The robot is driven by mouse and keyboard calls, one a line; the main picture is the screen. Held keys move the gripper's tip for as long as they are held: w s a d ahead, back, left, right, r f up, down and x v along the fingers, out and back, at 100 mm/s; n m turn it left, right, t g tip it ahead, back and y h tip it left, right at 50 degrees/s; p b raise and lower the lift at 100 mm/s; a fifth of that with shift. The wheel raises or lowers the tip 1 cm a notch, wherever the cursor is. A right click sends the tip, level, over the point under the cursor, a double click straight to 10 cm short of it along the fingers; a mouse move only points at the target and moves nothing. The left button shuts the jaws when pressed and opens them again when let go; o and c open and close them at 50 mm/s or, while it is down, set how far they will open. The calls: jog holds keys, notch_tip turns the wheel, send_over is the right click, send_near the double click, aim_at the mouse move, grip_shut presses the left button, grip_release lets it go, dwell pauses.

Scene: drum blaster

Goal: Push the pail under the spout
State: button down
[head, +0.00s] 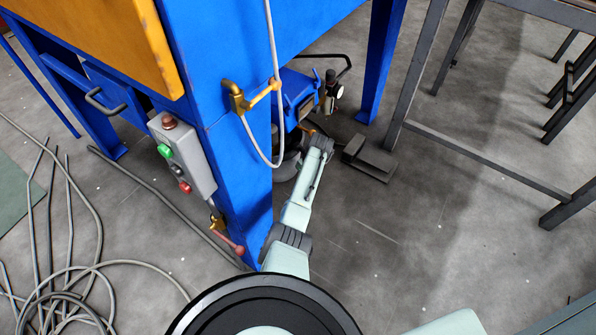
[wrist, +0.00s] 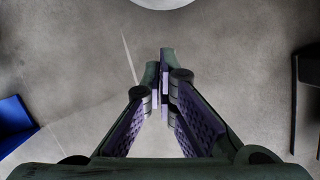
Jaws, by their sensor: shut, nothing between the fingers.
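My gripper (wrist: 160,75) shows in the wrist view with its fingers together and nothing between them, over bare grey floor. In the head view my arm reaches in beside the blue machine leg, and the fingers cannot be made out. A dark grey rounded thing (head: 286,166), perhaps the pail, sits low behind the leg, partly hidden by the leg and close to my arm in the picture. A pale curved rim (wrist: 163,3) is cut off at the top of the wrist view, ahead of the fingertips. A blue housing (head: 297,92) is above the grey thing; I cannot make out the spout clearly.
The blue machine leg (head: 238,170) stands left of my arm, with a control box (head: 183,156) and a hanging hose (head: 273,60). A dark pedal-like block (head: 369,160) is on the floor to the right. Cables (head: 75,290) lie at left.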

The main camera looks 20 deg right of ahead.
jog(key=p+v, duration=0.2)
jog(key=v, duration=0.5)
jog(key=shift+r, duration=0.4)
jog(key=c, duration=2.3)
grip_release()
